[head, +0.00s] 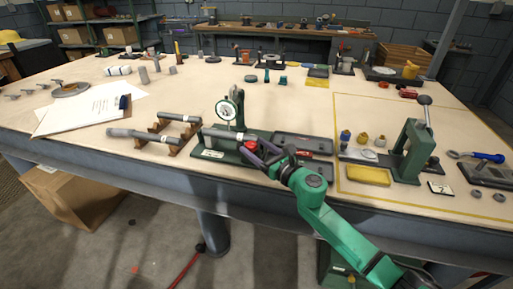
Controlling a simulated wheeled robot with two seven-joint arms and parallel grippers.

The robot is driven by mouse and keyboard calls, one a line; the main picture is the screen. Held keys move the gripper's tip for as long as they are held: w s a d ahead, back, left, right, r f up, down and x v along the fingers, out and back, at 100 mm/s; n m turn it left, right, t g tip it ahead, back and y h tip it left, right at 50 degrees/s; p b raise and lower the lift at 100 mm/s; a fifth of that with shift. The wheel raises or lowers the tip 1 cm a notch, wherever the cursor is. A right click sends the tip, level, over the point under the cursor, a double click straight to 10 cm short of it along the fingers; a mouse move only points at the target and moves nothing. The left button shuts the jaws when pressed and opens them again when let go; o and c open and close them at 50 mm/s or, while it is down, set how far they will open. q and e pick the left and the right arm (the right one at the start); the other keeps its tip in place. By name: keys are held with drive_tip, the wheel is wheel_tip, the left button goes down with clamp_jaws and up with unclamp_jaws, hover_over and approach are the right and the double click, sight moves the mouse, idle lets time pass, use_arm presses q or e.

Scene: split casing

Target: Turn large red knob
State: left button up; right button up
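The large red knob (251,145) is at the right end of a grey cylinder on a green base fixture (212,154) near the table's front edge. My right gripper (254,151) comes in from the lower right, with its dark fingers apart and their tips at the knob. The fingers partly hide the knob, and I cannot tell whether they touch it. My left gripper is not in view.
A dial gauge (226,110) stands just behind the cylinder. Grey rods on a brown rack (157,137) lie to the left. A dark tray (303,142) and a green lever press (413,150) are to the right. The table's middle is mostly clear.

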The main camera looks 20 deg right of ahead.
clamp_jaws()
drive_tip(key=shift+h, duration=0.3)
drive_tip(key=m+h+p, duration=0.1)
drive_tip(key=m+t+h+p, duration=0.1)
drive_tip(key=h, duration=0.1)
drive_tip(key=shift+s+a+r+m, duration=0.1)
drive_tip(key=shift+a+r+m, duration=0.1)
drive_tip(key=shift+a+m, duration=0.15)
drive_tip(key=h, duration=0.1)
drive_tip(key=m+h+p, duration=0.2)
drive_tip(key=h, duration=0.1)
drive_tip(key=shift+a, duration=0.25)
drive_tip(key=m+h, duration=0.2)
drive_tip(key=shift+a+f+h, duration=0.1)
drive_tip(key=shift+a+h, duration=0.1)
drive_tip(key=shift+h, duration=0.1)
drive_tip(key=shift+a+m+g+h, duration=0.2)
drive_tip(key=shift+m+g+h, duration=0.3)
drive_tip(key=shift+m+h, duration=1)
drive_tip(key=shift+n+h, duration=0.25)
drive_tip(key=shift+h, duration=0.15)
